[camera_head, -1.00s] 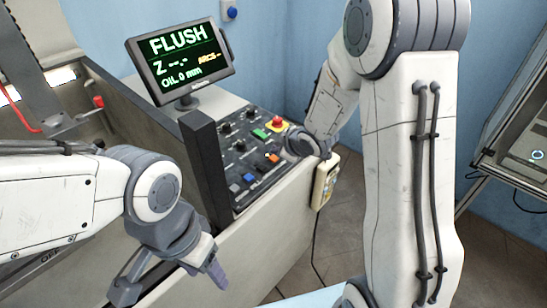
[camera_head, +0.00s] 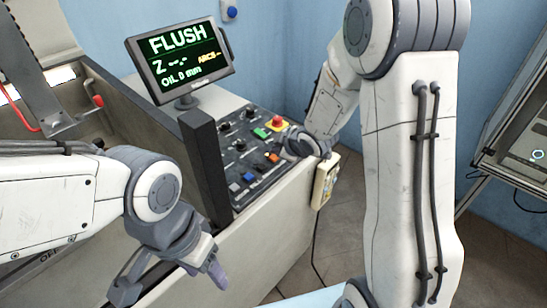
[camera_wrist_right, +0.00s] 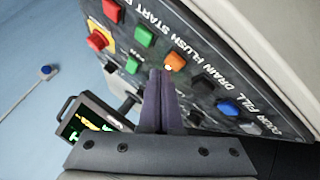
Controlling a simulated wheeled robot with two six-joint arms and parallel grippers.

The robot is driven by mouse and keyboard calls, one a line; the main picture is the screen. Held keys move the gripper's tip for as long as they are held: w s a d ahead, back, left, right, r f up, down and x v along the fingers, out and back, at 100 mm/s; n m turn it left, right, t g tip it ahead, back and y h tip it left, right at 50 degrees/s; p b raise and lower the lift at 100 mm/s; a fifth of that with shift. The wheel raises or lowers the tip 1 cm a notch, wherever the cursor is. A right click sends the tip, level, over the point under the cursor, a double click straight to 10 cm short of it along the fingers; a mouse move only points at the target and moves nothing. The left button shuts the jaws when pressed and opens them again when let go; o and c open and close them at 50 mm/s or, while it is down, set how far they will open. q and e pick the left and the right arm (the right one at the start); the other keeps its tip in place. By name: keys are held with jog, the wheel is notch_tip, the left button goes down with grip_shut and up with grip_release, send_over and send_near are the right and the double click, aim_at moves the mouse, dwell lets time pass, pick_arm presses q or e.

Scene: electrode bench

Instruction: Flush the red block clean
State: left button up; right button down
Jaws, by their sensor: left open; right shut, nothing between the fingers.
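My right gripper (camera_head: 288,150) is shut and empty over the machine's button panel. In the right wrist view its fingers (camera_wrist_right: 159,75) point at the orange button (camera_wrist_right: 174,61), by the label FLUSH. A small bright spot shows at the button's lower edge; I cannot tell whether the fingers touch it. The screen (camera_head: 180,60) reads FLUSH, with oil at 0 mm. My left gripper (camera_head: 170,281) is open and empty in front of the machine's front wall. A small red part (camera_head: 98,101) shows inside the tank; I cannot tell whether it is the red block.
Green, black, blue and white buttons sit along the panel, with a red stop button (camera_wrist_right: 99,40) on a yellow base. A dark upright post (camera_head: 205,168) stands between my left gripper and the panel. A pendant (camera_head: 325,181) hangs on the machine's side.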

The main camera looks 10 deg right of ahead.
aim_at(276, 159)
jog(key=shift+f, duration=0.25)
jog(key=shift+f+b, duration=0.5)
jog(key=shift+b, duration=0.05)
dwell(0.4)
jog(key=shift+r, duration=0.1)
jog(key=shift+r+p, duration=0.8)
notch_tip(276, 159, up, 5)
jog(key=p, duration=0.4)
jog(key=shift+p, duration=0.35)
jog(key=shift+a, duration=0.1)
dwell(0.4)
